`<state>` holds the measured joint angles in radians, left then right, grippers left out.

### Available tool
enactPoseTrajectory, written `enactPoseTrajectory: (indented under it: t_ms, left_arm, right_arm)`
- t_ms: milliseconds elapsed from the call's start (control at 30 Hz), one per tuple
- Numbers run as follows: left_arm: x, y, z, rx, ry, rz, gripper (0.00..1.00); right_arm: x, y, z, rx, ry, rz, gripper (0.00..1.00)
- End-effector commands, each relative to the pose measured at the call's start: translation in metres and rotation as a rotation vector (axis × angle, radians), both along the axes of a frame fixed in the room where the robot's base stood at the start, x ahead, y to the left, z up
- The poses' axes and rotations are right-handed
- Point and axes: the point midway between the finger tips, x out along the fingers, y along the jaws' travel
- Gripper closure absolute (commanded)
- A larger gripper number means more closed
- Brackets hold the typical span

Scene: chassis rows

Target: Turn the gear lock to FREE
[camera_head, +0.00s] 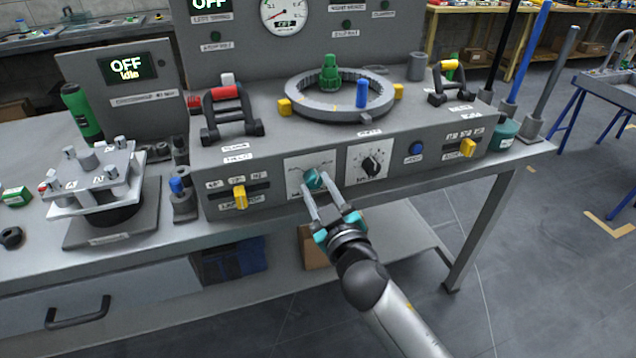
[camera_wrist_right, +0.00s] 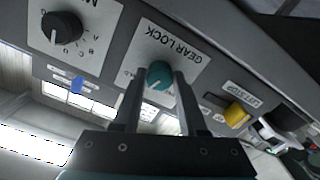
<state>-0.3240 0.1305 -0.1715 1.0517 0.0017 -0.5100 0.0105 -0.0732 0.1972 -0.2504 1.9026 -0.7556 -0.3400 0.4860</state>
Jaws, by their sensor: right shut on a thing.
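The gear lock is a teal knob (camera_head: 313,179) on a white plate on the front panel of the grey console. In the right wrist view the teal knob (camera_wrist_right: 159,75) sits under the upside-down words GEAR LOCK. My right gripper (camera_head: 324,198) reaches up to it from the front, and its two fingers are shut on the knob. In the wrist view the fingertips (camera_wrist_right: 159,84) lie on either side of it. The knob's pointer and the FREE mark are too small or hidden to read. My left gripper is not in view.
A black knob (camera_head: 370,165) on its own white plate is just right of the gear lock. A yellow slider (camera_head: 239,197) is to the left, another yellow slider (camera_head: 467,148) and a blue button (camera_head: 416,148) to the right. A ring fixture (camera_head: 335,110) stands on top.

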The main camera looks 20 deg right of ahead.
Motion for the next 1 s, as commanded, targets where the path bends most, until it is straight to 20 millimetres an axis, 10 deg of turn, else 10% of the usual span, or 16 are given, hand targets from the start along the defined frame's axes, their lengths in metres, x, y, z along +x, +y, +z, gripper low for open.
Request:
enactPoseTrajectory:
  t_ms: [1000]
  left_arm:
    - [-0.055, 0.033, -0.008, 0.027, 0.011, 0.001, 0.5]
  right_arm:
    - [0.001, -0.001, 0.003, -0.935, -0.035, 0.001, 1.0]
